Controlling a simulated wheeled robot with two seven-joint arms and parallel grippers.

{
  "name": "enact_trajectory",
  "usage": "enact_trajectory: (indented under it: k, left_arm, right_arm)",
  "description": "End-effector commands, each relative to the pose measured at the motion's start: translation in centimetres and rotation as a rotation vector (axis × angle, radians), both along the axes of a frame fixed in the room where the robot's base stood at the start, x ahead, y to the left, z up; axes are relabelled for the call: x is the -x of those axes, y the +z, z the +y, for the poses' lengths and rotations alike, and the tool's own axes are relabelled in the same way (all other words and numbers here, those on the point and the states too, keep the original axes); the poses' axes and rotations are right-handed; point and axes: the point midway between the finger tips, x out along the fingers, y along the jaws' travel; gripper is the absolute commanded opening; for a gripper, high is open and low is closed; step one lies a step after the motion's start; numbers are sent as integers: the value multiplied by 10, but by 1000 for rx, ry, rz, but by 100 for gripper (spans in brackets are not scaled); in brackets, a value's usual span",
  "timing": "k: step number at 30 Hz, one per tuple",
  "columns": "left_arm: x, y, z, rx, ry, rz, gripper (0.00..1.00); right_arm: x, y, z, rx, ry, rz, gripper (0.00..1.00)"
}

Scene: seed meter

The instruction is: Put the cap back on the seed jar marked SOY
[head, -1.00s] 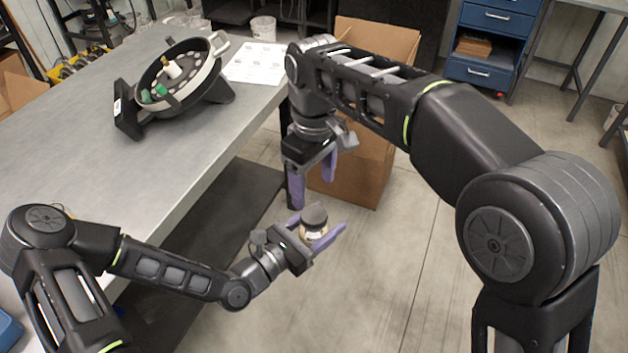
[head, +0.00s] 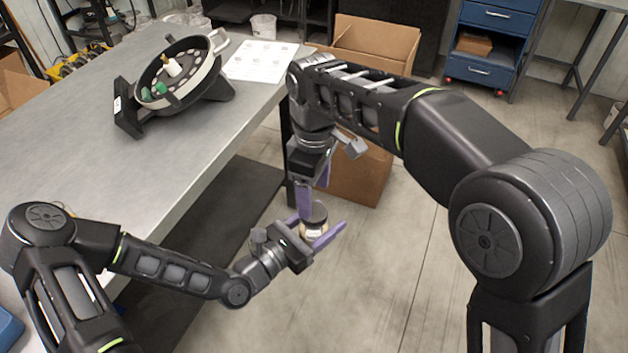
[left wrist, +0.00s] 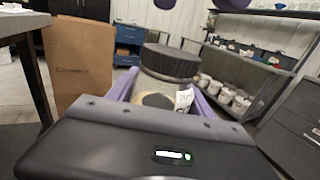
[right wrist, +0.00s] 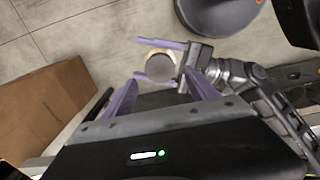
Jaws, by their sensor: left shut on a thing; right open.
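My left gripper (head: 318,229) is shut on a small clear jar (left wrist: 158,92) with pale contents and holds it upright off the table, over the floor. A dark, ribbed cap (left wrist: 171,62) sits level on top of the jar; whether it is screwed tight I cannot tell. A white label (left wrist: 184,98) on the jar is partly hidden, and I cannot read it surely. My right gripper (head: 313,198) is open and empty, pointing down just above the jar. In the right wrist view the round cap top (right wrist: 161,67) lies beyond my open right fingers (right wrist: 160,93).
The grey table (head: 70,135) is at the left, with a tilted round seed meter (head: 185,80) and a white paper sheet (head: 262,60) on it. A cardboard box (head: 360,178) stands on the floor behind my right gripper. A blue drawer cabinet (head: 487,45) is farther back.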

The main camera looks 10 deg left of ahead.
Motion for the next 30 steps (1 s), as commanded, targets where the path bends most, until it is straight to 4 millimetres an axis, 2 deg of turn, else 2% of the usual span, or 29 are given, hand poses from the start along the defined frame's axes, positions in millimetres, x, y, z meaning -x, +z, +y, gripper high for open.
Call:
enact_trajectory:
  k: [3, 9, 21, 30]
  left_arm:
    - [0, 1, 0, 1, 0, -2, 0]
    - [0, 1, 0, 1, 0, -2, 0]
    - [0, 1, 0, 1, 0, -2, 0]
    - [0, 1, 0, 1, 0, -2, 0]
  right_arm:
    - [1, -19, 0, 3, 1, 3, 67]
    - [1, -43, 0, 2, 2, 2, 67]
    - [0, -50, 0, 0, 1, 0, 67]
    - [0, -49, 0, 0, 1, 0, 42]
